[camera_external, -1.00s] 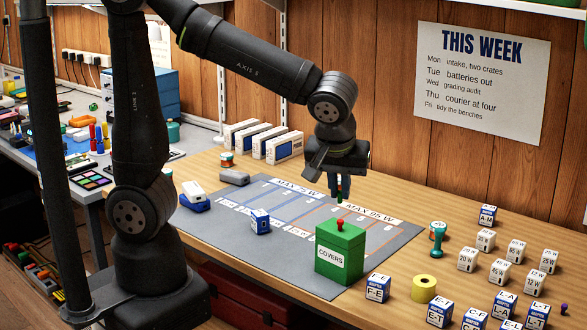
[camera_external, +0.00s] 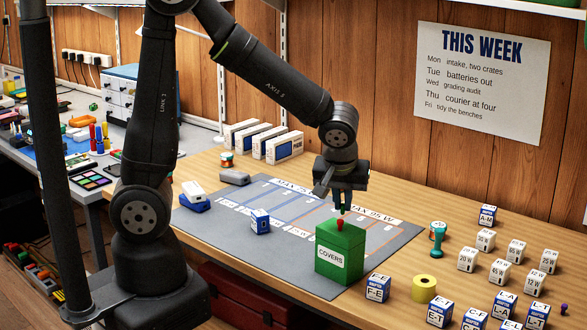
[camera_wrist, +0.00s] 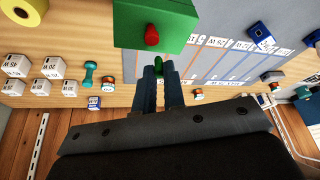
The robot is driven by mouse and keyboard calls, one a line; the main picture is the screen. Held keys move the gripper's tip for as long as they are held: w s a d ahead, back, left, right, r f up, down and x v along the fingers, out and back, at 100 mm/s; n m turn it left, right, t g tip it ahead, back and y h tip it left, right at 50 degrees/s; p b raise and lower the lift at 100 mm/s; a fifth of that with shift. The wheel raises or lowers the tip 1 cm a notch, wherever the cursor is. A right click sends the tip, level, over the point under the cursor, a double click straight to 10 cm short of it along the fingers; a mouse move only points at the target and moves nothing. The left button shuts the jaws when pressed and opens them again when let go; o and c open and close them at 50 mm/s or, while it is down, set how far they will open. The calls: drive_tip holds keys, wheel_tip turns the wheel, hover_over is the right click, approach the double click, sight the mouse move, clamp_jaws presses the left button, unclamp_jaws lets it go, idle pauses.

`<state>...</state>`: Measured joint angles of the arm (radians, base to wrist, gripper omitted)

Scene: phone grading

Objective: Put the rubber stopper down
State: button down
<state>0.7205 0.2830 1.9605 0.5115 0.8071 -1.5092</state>
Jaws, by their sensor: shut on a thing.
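My gripper (camera_external: 342,203) is shut on a small green stopper, mostly hidden between the fingertips in the outside view. In the wrist view the green stopper (camera_wrist: 158,64) shows between the two dark fingertips (camera_wrist: 159,70). The fingers point down over the grey mat (camera_external: 285,262), just behind the green COVERS box (camera_external: 348,254) with its red knob (camera_external: 340,224). I cannot tell whether the stopper touches the mat.
A blue-and-white cube (camera_external: 260,220) lies on the mat to the left. A teal stamp-like piece (camera_external: 438,238), a yellow roll (camera_external: 424,288) and several labelled cubes (camera_external: 467,259) stand to the right. White boxes (camera_external: 284,148) stand at the back.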

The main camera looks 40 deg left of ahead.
drive_tip(key=shift+f, duration=1.25)
drive_tip(key=shift+f, duration=0.1)
drive_tip(key=c, duration=1.5)
unclamp_jaws()
drive_tip(key=v, duration=1.2)
